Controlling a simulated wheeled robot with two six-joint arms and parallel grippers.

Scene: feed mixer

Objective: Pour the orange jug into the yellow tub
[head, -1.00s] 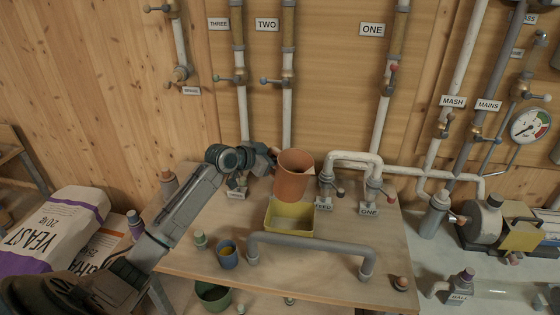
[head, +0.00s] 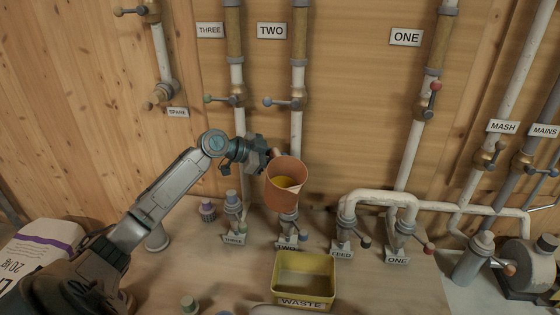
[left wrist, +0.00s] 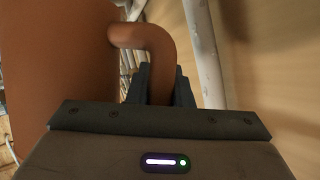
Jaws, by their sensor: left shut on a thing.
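The orange jug (head: 286,193) is held up in the head view, nearly upright, with yellow contents showing inside. My left gripper (head: 268,155) is shut on its handle. In the left wrist view the jug (left wrist: 55,70) fills the left side, and its handle (left wrist: 155,45) runs down between the fingers (left wrist: 160,85). The yellow tub (head: 303,280), labelled WASTE, stands on the table below and a little right of the jug, apart from it. The inside of the tub shows no clear contents. My right gripper is in neither view.
Pipe stubs labelled THREE (head: 234,215), TWO (head: 288,228), FEED (head: 344,225) and ONE (head: 400,235) stand behind the tub. A white pipe (head: 380,197) bridges FEED and ONE. Valves with levers line the wall. A sack (head: 40,250) is at the left.

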